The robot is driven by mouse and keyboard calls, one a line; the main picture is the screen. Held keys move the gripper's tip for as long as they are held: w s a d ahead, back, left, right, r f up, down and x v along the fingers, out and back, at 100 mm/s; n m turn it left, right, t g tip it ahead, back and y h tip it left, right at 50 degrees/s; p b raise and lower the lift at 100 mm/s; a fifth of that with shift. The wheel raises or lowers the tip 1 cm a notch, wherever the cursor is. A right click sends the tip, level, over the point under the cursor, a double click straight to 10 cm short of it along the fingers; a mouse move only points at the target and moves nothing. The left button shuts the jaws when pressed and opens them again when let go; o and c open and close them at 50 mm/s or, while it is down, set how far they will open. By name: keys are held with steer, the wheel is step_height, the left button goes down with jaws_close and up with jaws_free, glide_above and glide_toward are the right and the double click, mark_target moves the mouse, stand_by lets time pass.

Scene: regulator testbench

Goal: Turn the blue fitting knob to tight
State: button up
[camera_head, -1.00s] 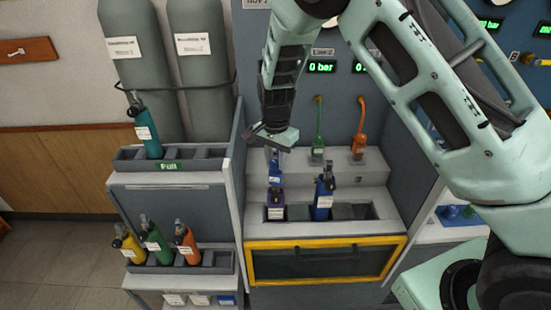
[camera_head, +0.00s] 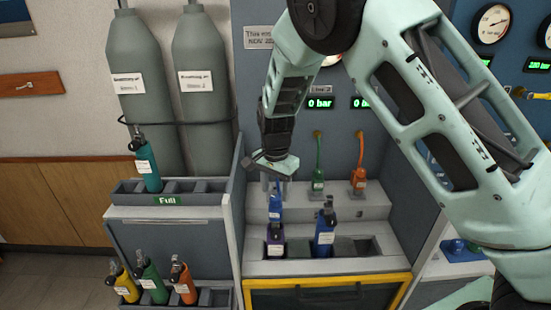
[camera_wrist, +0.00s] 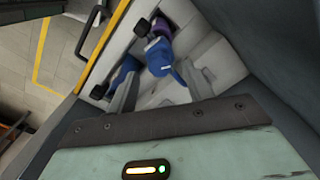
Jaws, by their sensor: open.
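The blue fitting (camera_head: 275,207) stands on the upper step of the bench, left of the green fitting (camera_head: 318,181) and the orange fitting (camera_head: 358,180). My gripper (camera_head: 274,182) is open just above it, pointing down. In the wrist view, the blue fitting (camera_wrist: 159,57) shows beyond and between the two spread fingers (camera_wrist: 162,90). I cannot tell whether a finger touches it. The gripper hides the fitting's upper part in the head view, and its knob cannot be made out clearly.
A purple bottle (camera_head: 275,240) and a larger blue bottle (camera_head: 325,232) stand in the slots just in front. A grey side panel (camera_head: 237,200) rises close on the left. A rack (camera_head: 125,198) with a teal bottle (camera_head: 147,165) lies beyond it.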

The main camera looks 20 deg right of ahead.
mark_target(276, 197)
step_height(276, 197, up, 15)
steer(key=b, duration=0.2)
steer(key=shift+r+b, duration=0.15)
steer(key=shift+b, duration=0.2)
